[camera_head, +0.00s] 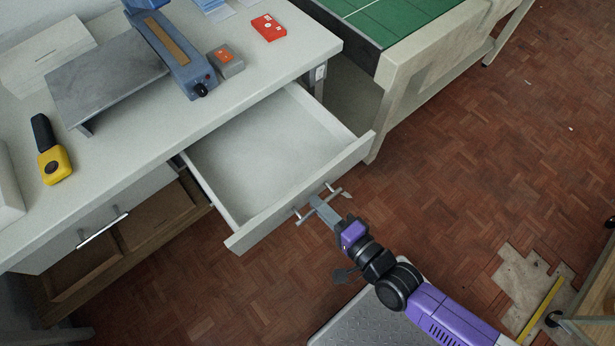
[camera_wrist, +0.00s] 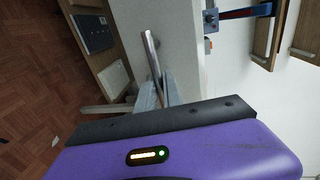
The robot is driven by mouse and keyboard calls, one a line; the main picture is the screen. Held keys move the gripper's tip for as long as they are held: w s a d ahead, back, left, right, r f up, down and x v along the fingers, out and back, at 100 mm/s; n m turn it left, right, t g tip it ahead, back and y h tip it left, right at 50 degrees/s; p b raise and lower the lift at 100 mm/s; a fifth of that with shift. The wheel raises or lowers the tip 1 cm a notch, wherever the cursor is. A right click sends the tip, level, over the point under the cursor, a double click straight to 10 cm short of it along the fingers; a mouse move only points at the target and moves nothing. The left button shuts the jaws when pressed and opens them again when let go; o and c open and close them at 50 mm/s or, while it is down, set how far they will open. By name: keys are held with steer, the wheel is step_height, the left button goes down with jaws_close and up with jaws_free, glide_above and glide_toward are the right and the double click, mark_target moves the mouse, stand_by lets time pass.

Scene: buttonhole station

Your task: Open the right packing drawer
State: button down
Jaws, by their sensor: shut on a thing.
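The right packing drawer (camera_head: 268,153) is pulled well out from under the white worktop in the head view, and its inside is empty. Its bar handle (camera_head: 303,215) is on the front panel. My gripper (camera_head: 318,202) is at that handle, shut on it. The wrist view also shows the handle (camera_wrist: 150,55) running between the fingers (camera_wrist: 158,92), against the pale drawer front (camera_wrist: 181,60). The fingers partly hide the middle of the handle.
The left drawer (camera_head: 100,228) is shut. The worktop (camera_head: 135,130) holds a blue sealing device (camera_head: 175,55), a yellow-and-black tool (camera_head: 50,155) and a red box (camera_head: 268,27). A green-topped table (camera_head: 425,70) stands close on the right. Parquet floor (camera_head: 450,165) is clear right of the drawer.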

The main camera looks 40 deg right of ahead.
steer(key=shift+s, duration=0.4)
steer(key=c, duration=1.5)
jaws_free()
steer(key=s, duration=0.2)
steer(key=s+r, duration=0.1)
steer(key=s, duration=0.4)
steer(key=shift+s+r+b, duration=0.25)
steer(key=shift+s+b, duration=0.05)
